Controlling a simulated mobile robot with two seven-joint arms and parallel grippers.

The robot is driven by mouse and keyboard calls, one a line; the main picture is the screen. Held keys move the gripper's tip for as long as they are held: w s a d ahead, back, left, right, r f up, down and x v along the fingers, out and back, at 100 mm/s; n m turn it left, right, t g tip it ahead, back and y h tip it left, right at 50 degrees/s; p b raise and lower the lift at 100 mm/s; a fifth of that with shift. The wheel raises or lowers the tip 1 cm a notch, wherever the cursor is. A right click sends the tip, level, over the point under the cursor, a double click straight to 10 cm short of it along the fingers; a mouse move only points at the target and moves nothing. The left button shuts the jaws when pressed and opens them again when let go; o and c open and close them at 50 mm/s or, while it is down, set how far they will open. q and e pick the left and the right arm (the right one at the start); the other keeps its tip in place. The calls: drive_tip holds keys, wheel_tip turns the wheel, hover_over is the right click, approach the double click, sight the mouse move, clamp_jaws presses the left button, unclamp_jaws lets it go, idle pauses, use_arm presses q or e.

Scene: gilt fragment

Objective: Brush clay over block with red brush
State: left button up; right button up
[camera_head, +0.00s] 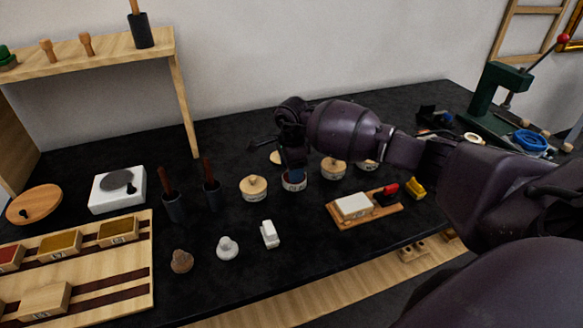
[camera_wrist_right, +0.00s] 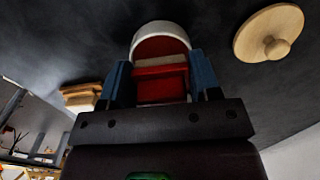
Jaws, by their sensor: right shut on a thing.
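My right gripper (camera_head: 291,158) reaches in from the right and points down over an open jar (camera_head: 294,185) on the black table. In the right wrist view its two blue fingers (camera_wrist_right: 161,84) are shut on a red brush (camera_wrist_right: 161,86), whose lower end is inside the round white rim of the jar (camera_wrist_right: 160,28). The jar's inside looks dark red; how deep the brush sits is hidden. A pale block (camera_head: 353,205) lies on a wooden board right of the jar. My left gripper is not in view.
Lidded jars (camera_head: 253,187) and (camera_head: 333,168) stand close on both sides of the open jar. The wooden board (camera_head: 370,214) also carries red and black pieces (camera_head: 387,193). A yellow piece (camera_head: 416,187) lies beside it.

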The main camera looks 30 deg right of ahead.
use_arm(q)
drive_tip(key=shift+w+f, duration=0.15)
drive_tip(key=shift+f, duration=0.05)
use_arm(e)
drive_tip(key=shift+f, duration=0.4)
use_arm(q)
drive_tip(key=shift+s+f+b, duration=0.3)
drive_tip(key=shift+b, duration=0.05)
use_arm(e)
drive_tip(key=shift+f, duration=0.15)
idle(0.6)
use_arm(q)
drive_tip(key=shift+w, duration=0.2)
use_arm(e)
drive_tip(key=shift+f, duration=0.1)
idle(0.5)
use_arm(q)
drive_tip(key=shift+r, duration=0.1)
use_arm(e)
drive_tip(key=shift+r, duration=0.7)
drive_tip(key=shift+r+p, duration=0.65)
drive_tip(key=shift+r, duration=0.5)
drive_tip(key=shift+r+p, duration=0.75)
drive_tip(key=shift+r, duration=1.05)
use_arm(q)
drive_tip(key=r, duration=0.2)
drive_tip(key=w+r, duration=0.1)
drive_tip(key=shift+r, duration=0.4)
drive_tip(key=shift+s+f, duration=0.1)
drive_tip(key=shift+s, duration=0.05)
